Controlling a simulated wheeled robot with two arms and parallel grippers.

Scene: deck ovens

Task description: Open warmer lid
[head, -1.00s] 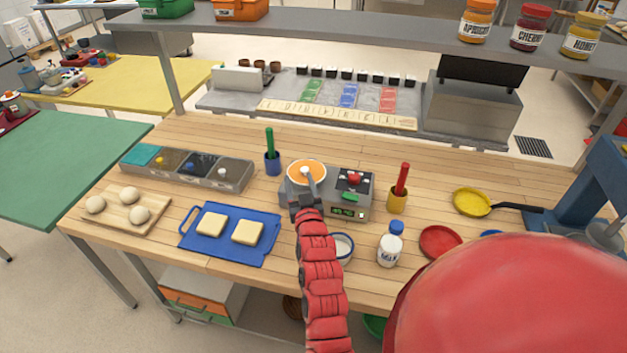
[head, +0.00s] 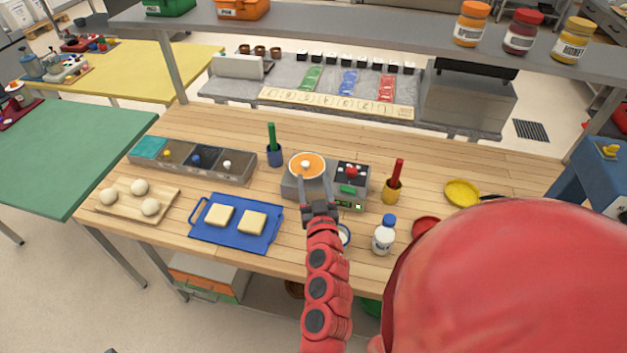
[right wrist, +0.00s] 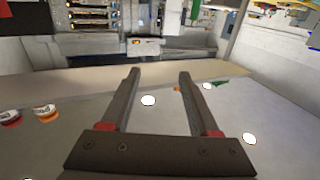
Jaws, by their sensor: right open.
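The warmer (head: 294,187) is a grey box near the middle of the wooden table, with a control panel, red knob and green switch on its right side. Its round orange lid (head: 298,169) has a pale rim and a small knob in the middle. The lid lies flat on the warmer. My right gripper (head: 316,183) is open and empty at the warmer's near side, its fingers pointing towards the lid. I cannot tell whether they touch the warmer. The right wrist view shows the two fingers (right wrist: 160,74) apart with nothing between them. My left gripper is out of view.
A milk bottle (head: 383,238) and a partly hidden bowl (head: 345,236) are nearer. A blue tray (head: 227,243) lies left. A shelf (head: 390,38) crosses behind.

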